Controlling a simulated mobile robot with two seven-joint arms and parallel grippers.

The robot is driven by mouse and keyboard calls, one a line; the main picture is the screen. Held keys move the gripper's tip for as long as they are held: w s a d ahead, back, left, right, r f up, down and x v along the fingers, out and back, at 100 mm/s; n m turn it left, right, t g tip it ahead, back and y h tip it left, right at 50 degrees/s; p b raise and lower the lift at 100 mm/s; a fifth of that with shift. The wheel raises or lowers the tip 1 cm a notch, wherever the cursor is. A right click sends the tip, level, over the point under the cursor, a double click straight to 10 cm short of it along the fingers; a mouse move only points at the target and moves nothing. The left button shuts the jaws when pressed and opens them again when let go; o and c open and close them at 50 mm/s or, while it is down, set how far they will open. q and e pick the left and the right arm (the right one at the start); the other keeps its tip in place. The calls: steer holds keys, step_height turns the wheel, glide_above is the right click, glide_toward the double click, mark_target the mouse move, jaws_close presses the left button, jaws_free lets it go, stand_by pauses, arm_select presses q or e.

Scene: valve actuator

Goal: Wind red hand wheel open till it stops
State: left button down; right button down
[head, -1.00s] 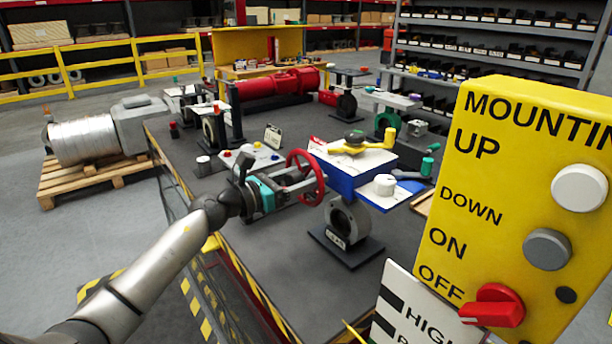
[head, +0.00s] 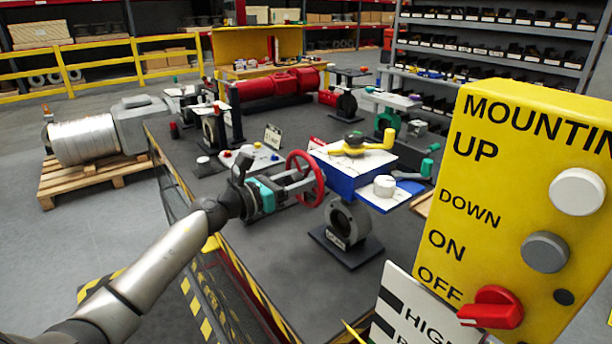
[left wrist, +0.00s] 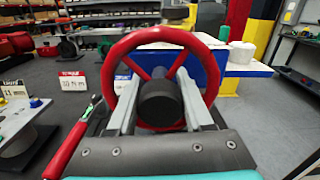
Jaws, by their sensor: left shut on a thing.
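The red hand wheel (head: 319,180) stands upright on the near side of the blue and white valve actuator (head: 343,178). My left gripper (head: 301,183) reaches it from the left. In the left wrist view the wheel's rim (left wrist: 165,36) fills the middle, with red spokes running to a black round hub (left wrist: 160,103). My left gripper's two pale fingers (left wrist: 161,108) lie on either side of the hub, inside the rim, and are shut on the wheel. The exact contact at the fingertips is partly hidden. My right gripper is not in view.
A yellow crank handle (head: 360,147) and a white knob (head: 385,185) sit on the actuator. A yellow control panel (head: 520,205) fills the right foreground. A red-handled tool (left wrist: 68,146) is near my gripper.

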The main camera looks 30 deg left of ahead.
arm_select(q)
steer(key=n+p, duration=0.3)
steer(key=n, duration=0.1)
steer(key=shift+a+r+n, duration=0.1)
steer(key=shift+n, duration=0.3)
steer(key=n+p, duration=0.3)
steer(key=n, duration=0.2)
steer(key=shift+w+n, duration=0.1)
steer(key=shift+n, duration=0.2)
steer(key=n+p, duration=0.2)
steer(key=n, duration=0.2)
steer(key=shift+a+p, duration=0.1)
steer(key=shift+p, duration=0.2)
steer(key=n+p, duration=0.1)
steer(key=n, duration=0.2)
steer(key=n+p, duration=0.1)
steer(key=n, duration=0.1)
steer(key=shift+f+n+p, duration=0.2)
steer(key=shift+n+p, duration=0.1)
steer(key=shift+n, duration=0.1)
steer(key=n+p, duration=0.2)
steer(key=n, duration=0.3)
steer(key=shift+f, duration=0.1)
steer(key=n+p, duration=0.1)
steer(key=n, duration=0.6)
steer(key=n+p, duration=0.1)
steer(key=n, duration=0.2)
steer(key=shift+d+f, duration=0.1)
steer(key=shift+d, duration=0.1)
steer(key=n, duration=0.5)
